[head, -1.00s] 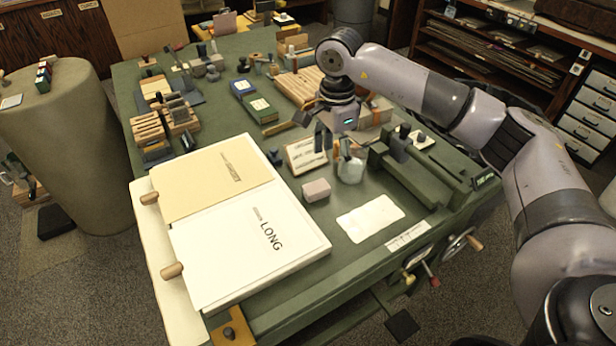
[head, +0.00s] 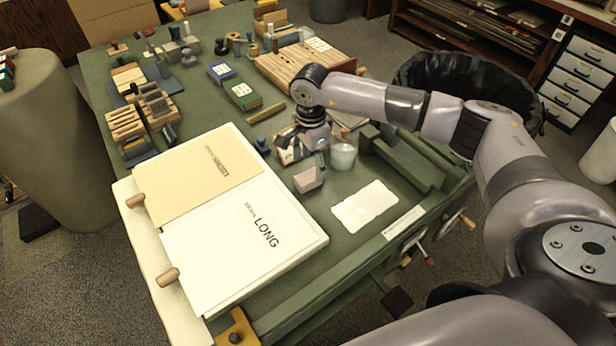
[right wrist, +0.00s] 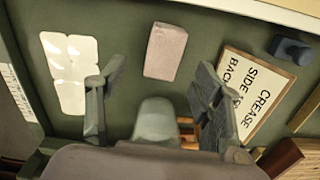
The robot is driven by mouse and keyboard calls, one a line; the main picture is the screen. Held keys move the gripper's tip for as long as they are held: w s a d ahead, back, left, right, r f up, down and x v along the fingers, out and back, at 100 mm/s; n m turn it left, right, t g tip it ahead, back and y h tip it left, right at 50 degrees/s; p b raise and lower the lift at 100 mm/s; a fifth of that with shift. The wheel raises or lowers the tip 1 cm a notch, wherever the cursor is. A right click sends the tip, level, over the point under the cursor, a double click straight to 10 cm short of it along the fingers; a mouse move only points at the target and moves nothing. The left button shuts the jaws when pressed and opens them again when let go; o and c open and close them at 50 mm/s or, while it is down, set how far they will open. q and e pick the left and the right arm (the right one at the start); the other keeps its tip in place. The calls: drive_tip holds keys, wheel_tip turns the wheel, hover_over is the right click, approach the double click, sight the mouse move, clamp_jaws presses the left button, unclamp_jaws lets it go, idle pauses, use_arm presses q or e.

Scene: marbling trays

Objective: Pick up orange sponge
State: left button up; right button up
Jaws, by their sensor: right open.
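No clearly orange sponge shows; the nearest match is a pinkish block (head: 309,179) on the green table, right of the large white board. It also shows in the right wrist view as a pale pink block (right wrist: 165,52) lying just beyond the fingertips. My right gripper (head: 303,156) is above the table, close behind the block. In the right wrist view my right gripper (right wrist: 157,84) has its fingers spread wide, with the block apart from both. My left gripper is not in view.
A white sheet (head: 366,206) lies right of the block. A translucent cup (head: 343,156) stands close to the right gripper. A lettered card (right wrist: 257,95) and a dark blue-grey block (right wrist: 292,48) lie nearby. The large board (head: 245,245) fills the table's front left.

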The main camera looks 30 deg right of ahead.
sight(308, 177)
drive_tip(key=shift+f, duration=0.5)
drive_tip(key=f, duration=0.1)
drive_tip(key=f+p, duration=0.1)
drive_tip(key=f, duration=0.2)
drive_tip(key=shift+w+a+f+p, duration=0.2)
drive_tip(key=shift+w+a+p, duration=0.05)
drive_tip(key=shift+p, duration=0.1)
drive_tip(key=shift+f, duration=0.3)
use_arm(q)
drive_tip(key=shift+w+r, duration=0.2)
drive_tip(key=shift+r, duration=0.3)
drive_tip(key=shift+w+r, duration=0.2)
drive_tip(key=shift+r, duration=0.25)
use_arm(e)
drive_tip(key=shift+c, duration=0.2)
drive_tip(key=c, duration=0.8)
